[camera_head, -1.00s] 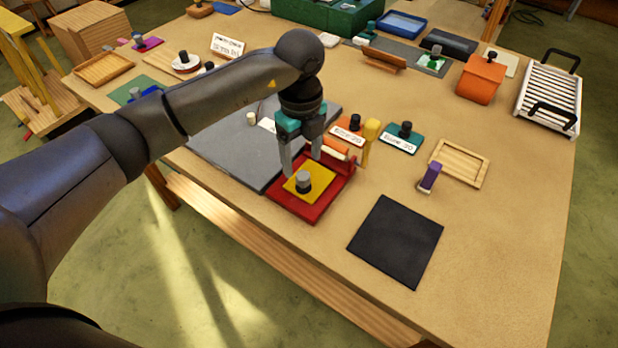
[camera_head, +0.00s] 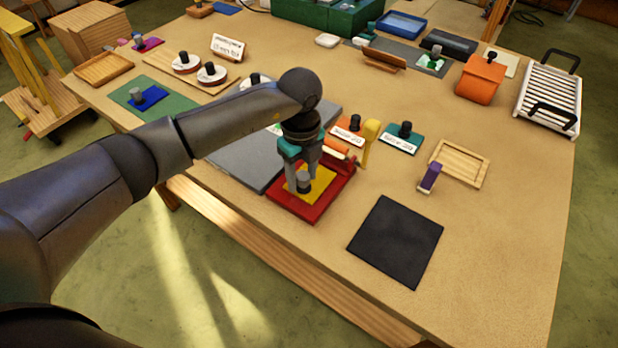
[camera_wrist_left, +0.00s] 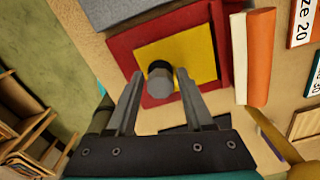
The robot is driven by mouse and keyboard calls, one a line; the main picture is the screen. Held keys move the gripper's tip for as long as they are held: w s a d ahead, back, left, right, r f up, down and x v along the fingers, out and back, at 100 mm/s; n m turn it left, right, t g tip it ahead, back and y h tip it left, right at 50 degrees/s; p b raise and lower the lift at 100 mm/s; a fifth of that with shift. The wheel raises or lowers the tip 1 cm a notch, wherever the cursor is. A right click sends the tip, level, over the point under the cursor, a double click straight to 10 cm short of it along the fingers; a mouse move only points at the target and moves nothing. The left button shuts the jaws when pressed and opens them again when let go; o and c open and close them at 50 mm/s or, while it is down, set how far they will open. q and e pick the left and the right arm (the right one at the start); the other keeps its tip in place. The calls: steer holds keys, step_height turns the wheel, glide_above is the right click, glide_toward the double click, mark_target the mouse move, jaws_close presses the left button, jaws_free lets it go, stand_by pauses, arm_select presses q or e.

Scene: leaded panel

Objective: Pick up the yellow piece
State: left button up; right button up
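The yellow piece (camera_head: 320,186) is a flat square with a grey and black knob on top. It lies on a red square tray (camera_head: 310,214) near the table's front edge. In the left wrist view the yellow piece (camera_wrist_left: 201,50) shows with its knob (camera_wrist_left: 160,79) just beyond and between my fingertips. My left gripper (camera_head: 303,182) points down at the knob. In the left wrist view the left gripper (camera_wrist_left: 159,82) is open, with a gap between its fingers. Whether a finger touches the knob is unclear. My right gripper is not in view.
A black mat (camera_head: 396,241) lies right of the tray. A grey board (camera_head: 235,160) lies behind my left arm. A wooden frame (camera_head: 460,163) lies to the right. Bare table surrounds the mat.

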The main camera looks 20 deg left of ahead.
mark_target(303, 174)
arm_select(q)
jaws_close()
steer(key=shift+r, duration=0.2)
steer(key=shift+r, duration=0.2)
step_height(303, 174, up, 3)
steer(key=shift+r, duration=0.1)
steer(key=s+d, duration=0.2)
steer(key=d, duration=0.3)
steer(key=s+d+b, duration=0.1)
steer(key=s+d, duration=0.1)
steer(key=d, duration=0.4)
steer(key=s+d, duration=0.2)
steer(key=d, duration=0.4)
steer(key=shift+f, duration=0.2)
steer(key=shift+c, duration=1.6)
jaws_free()
jaws_close()
